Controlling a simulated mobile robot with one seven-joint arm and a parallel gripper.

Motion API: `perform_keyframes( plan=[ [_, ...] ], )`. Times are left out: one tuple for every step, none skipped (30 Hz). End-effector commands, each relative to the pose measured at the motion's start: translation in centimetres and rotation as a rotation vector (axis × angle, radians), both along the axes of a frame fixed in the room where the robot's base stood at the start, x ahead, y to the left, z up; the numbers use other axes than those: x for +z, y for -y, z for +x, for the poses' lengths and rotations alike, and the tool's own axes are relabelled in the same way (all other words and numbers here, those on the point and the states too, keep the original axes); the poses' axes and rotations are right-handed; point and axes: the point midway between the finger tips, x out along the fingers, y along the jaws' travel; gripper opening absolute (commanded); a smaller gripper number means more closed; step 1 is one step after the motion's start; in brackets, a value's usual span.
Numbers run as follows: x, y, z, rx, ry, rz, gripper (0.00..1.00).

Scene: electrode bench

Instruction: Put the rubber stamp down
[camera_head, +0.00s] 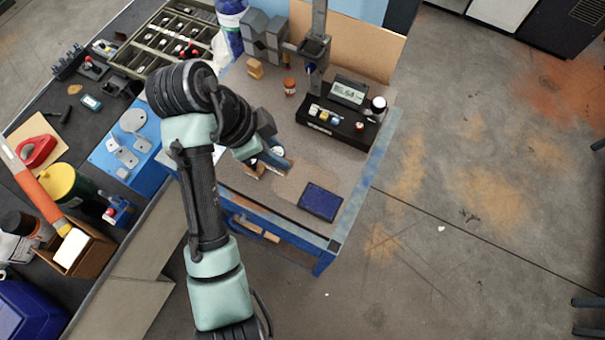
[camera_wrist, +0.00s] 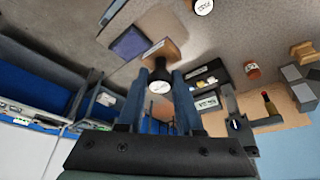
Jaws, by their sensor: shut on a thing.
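My gripper (camera_head: 268,161) is over the blue-edged bench, shut on the rubber stamp. In the wrist view my two blue fingers (camera_wrist: 160,103) stand either side of the stamp's black handle (camera_wrist: 160,77), which has a round white top. The stamp's wooden base (camera_wrist: 166,50) shows beyond the handle. I cannot tell whether the base touches the bench top. A dark blue pad (camera_head: 320,202) lies close by to the right; it also shows in the wrist view (camera_wrist: 129,43).
A black instrument box (camera_head: 340,129) with a display stands behind the pad. A red jar (camera_head: 289,87) and a metal stand (camera_head: 315,50) are farther back. The bench's right edge (camera_head: 358,195) is near the pad. Bare bench top lies between pad and instrument box.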

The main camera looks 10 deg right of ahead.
Motion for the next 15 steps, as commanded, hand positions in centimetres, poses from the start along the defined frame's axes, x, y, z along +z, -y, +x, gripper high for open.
perform_keyframes(
  plan=[
    [-1.4,0.2,-0.1,-0.002,-0.002,-0.001,0.00],
    [-2.0,0.2,-0.1,-0.002,-0.003,-0.002,0.00],
    [-2.9,0.2,-0.2,-0.002,-0.004,-0.003,0.00],
    [-3.5,0.2,-0.2,-0.003,-0.004,-0.003,0.00],
    [-4.0,0.2,-0.1,-0.002,-0.003,-0.003,0.00],
    [-4.6,0.2,-0.1,-0.001,-0.003,-0.001,0.00],
    [-5.0,0.2,-0.1,-0.002,-0.003,-0.002,0.00],
    [-5.1,0.1,-0.1,-0.002,-0.003,-0.002,0.00],
    [-5.2,0.1,-0.2,0.000,-0.005,-0.002,0.00],
    [-5.4,0.1,-0.1,0.000,-0.003,-0.001,0.00],
    [-5.6,0.0,-0.1,0.000,-0.003,0.000,0.00],
    [-6.0,0.0,-0.1,0.001,-0.005,-0.001,0.00],
    [-6.4,0.0,-0.1,0.002,-0.004,-0.001,0.00],
    [-6.8,0.0,-0.2,0.001,-0.006,-0.002,0.00],
    [-7.4,0.1,-0.2,0.000,-0.006,-0.002,0.00]
  ],
)
